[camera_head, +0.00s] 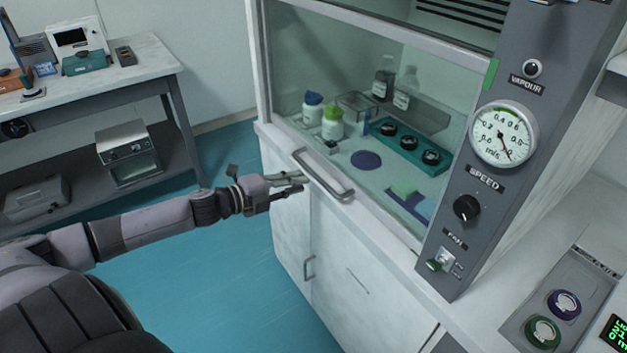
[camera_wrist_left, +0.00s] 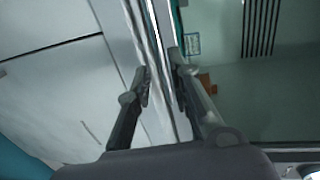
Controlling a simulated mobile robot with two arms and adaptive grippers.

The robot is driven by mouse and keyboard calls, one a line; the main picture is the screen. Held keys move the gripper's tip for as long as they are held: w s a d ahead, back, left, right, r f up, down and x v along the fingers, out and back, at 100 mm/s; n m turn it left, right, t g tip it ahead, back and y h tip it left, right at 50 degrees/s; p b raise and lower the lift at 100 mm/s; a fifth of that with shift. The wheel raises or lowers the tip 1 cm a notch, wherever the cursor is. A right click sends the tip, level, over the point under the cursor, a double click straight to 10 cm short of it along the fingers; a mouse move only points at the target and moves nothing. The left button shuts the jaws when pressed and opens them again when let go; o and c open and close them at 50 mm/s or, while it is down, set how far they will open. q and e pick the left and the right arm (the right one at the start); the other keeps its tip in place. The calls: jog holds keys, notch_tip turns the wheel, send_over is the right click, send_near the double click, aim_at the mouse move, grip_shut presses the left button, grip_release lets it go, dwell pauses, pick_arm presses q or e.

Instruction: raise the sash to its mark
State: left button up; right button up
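The fume hood's sash (camera_head: 400,75) is a clear pane with a white frame, and its lower edge is low, near the sill. A grey bar handle (camera_head: 335,187) runs along its front. A green mark (camera_head: 491,74) shows on the right post. My left gripper (camera_head: 301,180) is at the left part of the handle, with its fingers pointing right. In the left wrist view, its two fingers (camera_wrist_left: 162,80) are apart, with a pale bar and edge between them. Whether they touch the handle, I cannot tell. My right gripper is in neither view.
Inside the hood are bottles (camera_head: 332,122), a teal rack (camera_head: 411,146) and a purple disc (camera_head: 366,160). A panel with a dial (camera_head: 503,134) and knob (camera_head: 467,208) stands on the right. A side bench (camera_head: 150,65) is at the left. Floor between is clear.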

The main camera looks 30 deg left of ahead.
aim_at(316, 178)
pick_arm(q)
jog(key=shift+p+x, duration=0.3)
jog(key=shift+x, duration=2.6)
grip_shut()
